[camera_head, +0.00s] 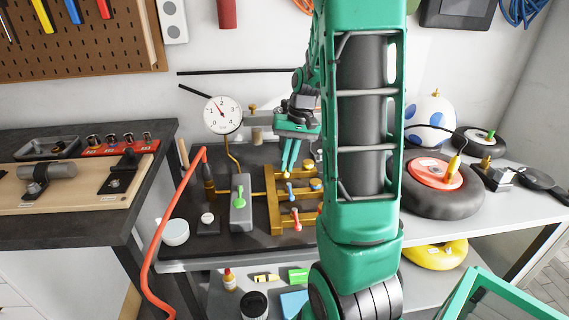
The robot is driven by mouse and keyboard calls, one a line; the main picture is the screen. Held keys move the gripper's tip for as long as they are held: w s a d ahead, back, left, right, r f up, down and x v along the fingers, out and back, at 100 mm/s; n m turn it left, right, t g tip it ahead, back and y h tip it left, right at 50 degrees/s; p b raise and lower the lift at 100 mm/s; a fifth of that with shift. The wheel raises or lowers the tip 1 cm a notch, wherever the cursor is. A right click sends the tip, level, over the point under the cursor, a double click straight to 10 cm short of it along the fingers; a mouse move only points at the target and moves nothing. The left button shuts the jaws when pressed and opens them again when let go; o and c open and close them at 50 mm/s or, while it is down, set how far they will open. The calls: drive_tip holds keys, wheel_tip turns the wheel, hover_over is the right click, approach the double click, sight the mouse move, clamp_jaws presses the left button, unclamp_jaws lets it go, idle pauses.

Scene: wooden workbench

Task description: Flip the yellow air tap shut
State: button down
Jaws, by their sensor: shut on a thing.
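My gripper (288,168) points down over the back of a brass manifold (275,218) on the dark bench mat. Its teal fingers are close together, shut on the small yellow air tap (285,176). The fingers partly hide the tap, and its lever angle is too small to read. A blue tap (290,190) and a red tap (296,222) sit nearer the front on the same manifold.
A grey block with a green lever (240,198) stands left of the manifold, with a round gauge (222,114) behind it. A red hose (176,205) hangs over the left edge. A wheel (441,187) lies at right. My arm hides the bench's middle right.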

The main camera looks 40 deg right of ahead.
drive_tip(key=shift+w+r, duration=0.1)
drive_tip(key=shift+w, duration=0.1)
drive_tip(key=c, duration=1.9)
unclamp_jaws()
drive_tip(key=shift+s, duration=0.1)
drive_tip(key=shift+o, duration=0.2)
wheel_tip(320, 180, up, 10)
drive_tip(key=s+d, duration=0.1)
drive_tip(key=shift+d+r, duration=0.2)
drive_tip(key=shift+d, duration=0.15)
drive_tip(key=shift+s+a, duration=0.1)
